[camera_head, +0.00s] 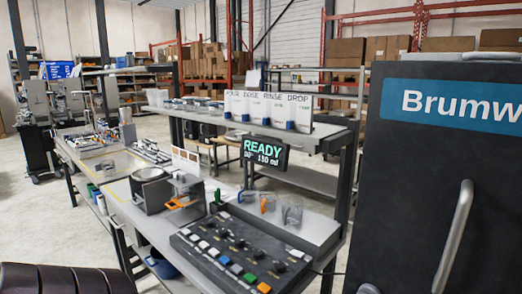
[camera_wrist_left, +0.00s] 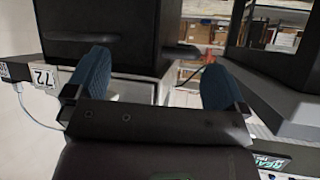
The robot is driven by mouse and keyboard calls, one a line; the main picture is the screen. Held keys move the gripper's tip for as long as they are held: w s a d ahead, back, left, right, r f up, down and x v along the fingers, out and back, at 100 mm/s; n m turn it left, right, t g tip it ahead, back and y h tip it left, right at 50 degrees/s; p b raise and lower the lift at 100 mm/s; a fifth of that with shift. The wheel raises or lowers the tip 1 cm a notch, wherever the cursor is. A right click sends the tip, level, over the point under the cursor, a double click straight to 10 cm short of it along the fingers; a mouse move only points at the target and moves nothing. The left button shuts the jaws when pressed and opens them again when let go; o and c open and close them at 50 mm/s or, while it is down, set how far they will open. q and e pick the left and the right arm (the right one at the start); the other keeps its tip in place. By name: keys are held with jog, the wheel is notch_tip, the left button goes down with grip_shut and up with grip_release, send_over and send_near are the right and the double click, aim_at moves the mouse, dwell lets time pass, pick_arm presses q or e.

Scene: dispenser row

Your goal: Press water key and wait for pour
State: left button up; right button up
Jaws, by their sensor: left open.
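A dark control panel (camera_head: 240,252) lies on the bench in the head view. My right gripper is not in view.
A grey scale-like device (camera_head: 152,190) stands left of the panel, beside a stand with an orange part (camera_head: 181,203). Clear cups (camera_head: 291,213) stand behind the panel. A large dark Brumw-labelled cabinet (camera_head: 450,170) with a handle blocks the right side.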

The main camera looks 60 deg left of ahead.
pick_arm(q)
grip_shut()
dwell(0.4)
dwell(1.1)
